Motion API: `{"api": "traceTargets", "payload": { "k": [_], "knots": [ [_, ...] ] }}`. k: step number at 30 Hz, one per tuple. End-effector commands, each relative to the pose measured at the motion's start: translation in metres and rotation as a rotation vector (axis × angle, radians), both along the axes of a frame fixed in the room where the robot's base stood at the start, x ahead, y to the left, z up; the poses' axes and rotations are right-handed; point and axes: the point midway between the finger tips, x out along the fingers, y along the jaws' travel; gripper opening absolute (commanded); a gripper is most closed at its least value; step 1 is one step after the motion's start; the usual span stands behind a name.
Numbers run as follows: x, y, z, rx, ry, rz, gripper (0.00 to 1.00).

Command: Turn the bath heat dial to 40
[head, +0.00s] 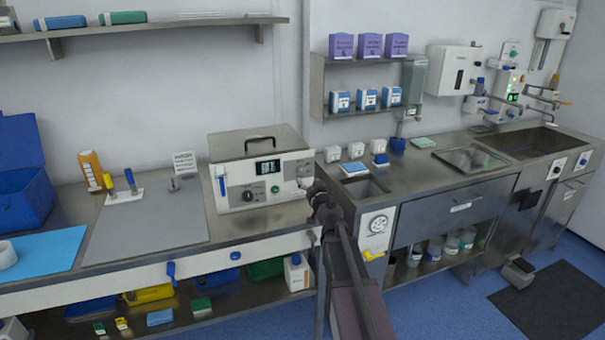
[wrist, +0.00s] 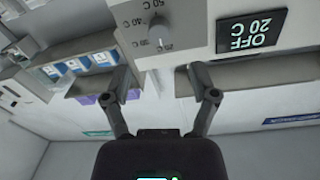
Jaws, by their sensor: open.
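The water bath (head: 290,160) is a pale metal box with a handled lid on the bench. Its grey round heat dial (head: 248,195) is on the front panel. In the wrist view the dial (wrist: 160,34) sits at top centre, with temperature marks around it, including 40 C and 50 C. The picture is turned, and I cannot tell exactly where the dial points. The dark display (wrist: 250,32) reads OFF and 20 C. My gripper (wrist: 159,76) is open and empty, its fingers spread either side below the dial in that view, apart from it. In the head view my gripper (head: 320,192) is right of the bath front.
A blue-handled lever (head: 221,183) and a green button (head: 275,189) are on the bath's front panel. A grey board (head: 150,225) lies to the left.

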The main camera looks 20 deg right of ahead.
Motion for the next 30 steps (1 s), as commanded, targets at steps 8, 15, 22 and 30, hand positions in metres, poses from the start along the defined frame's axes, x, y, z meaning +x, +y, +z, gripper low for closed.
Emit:
{"api": "traceTargets", "payload": {
  "k": [8, 15, 22, 30],
  "knots": [
    [0.046, -0.003, 0.000, 0.000, 0.000, -0.001, 0.76],
    [0.067, -0.004, 0.000, 0.000, 0.000, 0.000, 0.76],
    [0.072, -0.004, 0.000, 0.000, 0.000, 0.000, 0.76],
    [0.071, -0.004, 0.000, 0.000, 0.000, 0.000, 0.61]
  ]
}}
